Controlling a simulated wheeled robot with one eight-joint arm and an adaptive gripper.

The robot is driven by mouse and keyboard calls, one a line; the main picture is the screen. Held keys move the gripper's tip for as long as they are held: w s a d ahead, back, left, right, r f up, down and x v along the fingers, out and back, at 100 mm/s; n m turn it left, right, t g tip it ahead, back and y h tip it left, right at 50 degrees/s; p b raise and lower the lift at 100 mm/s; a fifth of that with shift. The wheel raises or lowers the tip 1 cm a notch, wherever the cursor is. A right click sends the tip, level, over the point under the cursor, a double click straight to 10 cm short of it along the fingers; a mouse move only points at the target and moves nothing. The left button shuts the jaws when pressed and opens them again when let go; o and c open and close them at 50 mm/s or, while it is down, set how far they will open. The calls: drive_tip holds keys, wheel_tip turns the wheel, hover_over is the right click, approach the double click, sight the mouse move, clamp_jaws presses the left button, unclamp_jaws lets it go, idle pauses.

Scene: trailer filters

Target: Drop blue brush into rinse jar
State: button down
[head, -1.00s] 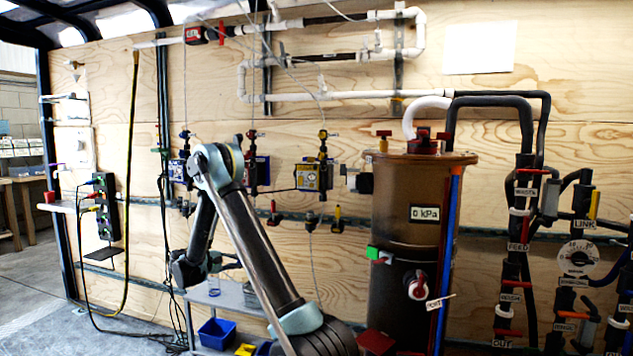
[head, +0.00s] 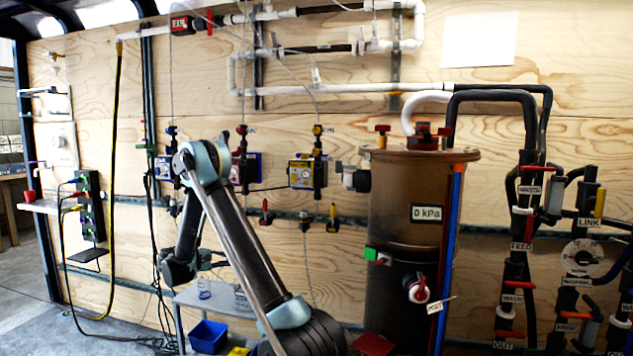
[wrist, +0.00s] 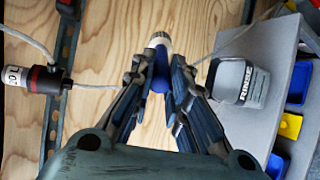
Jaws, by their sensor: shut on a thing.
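My gripper (wrist: 159,82) is shut on the blue brush (wrist: 160,73), whose white end (wrist: 160,40) sticks out past the fingertips in the wrist view. The rinse jar (wrist: 238,85), a pale container with a RINSE label, is to the right of the fingers in that view. It stands on a grey cart top (wrist: 283,62). The brush appears beside the jar, not over its mouth. In the head view my arm hangs down at the left of centre and its fingers are not clear. A small jar (head: 205,289) shows on the cart there, too small to read.
A blue bin (head: 209,337) sits on the cart's lower level. In the wrist view, blue bins and a yellow one (wrist: 290,126) line the right side. The plywood wall (head: 330,260) with valves and hoses stands behind. A brown tank (head: 400,240) is right of my arm.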

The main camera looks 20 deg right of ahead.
drive_tip(key=shift+f, duration=2.65)
drive_tip(key=c, duration=1.5)
unclamp_jaws()
drive_tip(key=v, duration=1.2)
drive_tip(key=shift+d, duration=0.15)
